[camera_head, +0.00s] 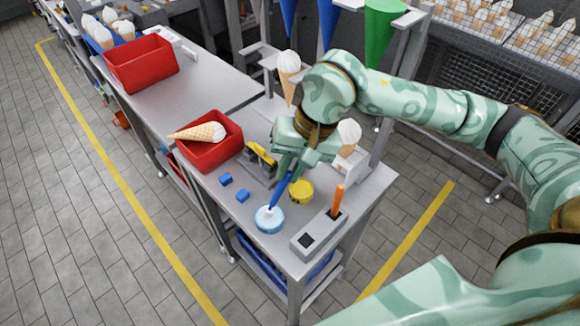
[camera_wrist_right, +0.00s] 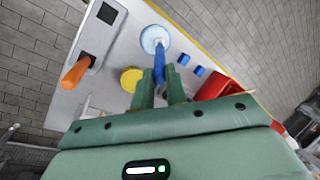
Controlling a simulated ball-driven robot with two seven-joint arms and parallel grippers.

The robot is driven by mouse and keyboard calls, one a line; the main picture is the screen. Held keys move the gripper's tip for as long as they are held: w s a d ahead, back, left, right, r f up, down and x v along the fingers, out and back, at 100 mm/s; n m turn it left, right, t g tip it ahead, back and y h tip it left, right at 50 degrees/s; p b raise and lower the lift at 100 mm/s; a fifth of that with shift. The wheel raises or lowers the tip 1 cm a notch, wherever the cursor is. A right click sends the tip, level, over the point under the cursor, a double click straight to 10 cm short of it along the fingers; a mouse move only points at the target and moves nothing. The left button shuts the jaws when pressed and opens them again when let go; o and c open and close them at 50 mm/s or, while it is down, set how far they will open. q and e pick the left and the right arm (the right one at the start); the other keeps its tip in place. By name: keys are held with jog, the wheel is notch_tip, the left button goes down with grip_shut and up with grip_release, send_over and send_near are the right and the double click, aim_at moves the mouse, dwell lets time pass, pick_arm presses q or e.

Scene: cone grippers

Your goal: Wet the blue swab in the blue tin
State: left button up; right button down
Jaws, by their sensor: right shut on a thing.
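My right gripper (camera_head: 292,168) is shut on the blue swab (camera_head: 280,190), above the metal table. The swab slants down, with its lower end over the middle of the light-blue tin (camera_head: 269,224). I cannot tell whether the tip touches what is inside. In the right wrist view the swab (camera_wrist_right: 159,68) runs from between the fingers (camera_wrist_right: 160,92) to the tin (camera_wrist_right: 147,47), its end overlapping the pale inside. My left gripper is not in view.
A yellow tin (camera_head: 302,193) stands close right of the swab. A grey holder (camera_head: 306,241) with an orange-handled tool (camera_head: 337,201) is near the front edge. Two blue blocks (camera_head: 226,180) (camera_head: 242,196) lie left. A red bin (camera_head: 204,152) with a cone (camera_head: 203,132) stands behind them.

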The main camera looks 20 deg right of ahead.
jog(key=shift+s+f+b, duration=0.1)
jog(key=shift+f+b, duration=0.25)
jog(key=shift+f, duration=0.1)
dwell(1.1)
jog(key=shift+r+p, duration=2.3)
jog(key=shift+r, duration=1.3)
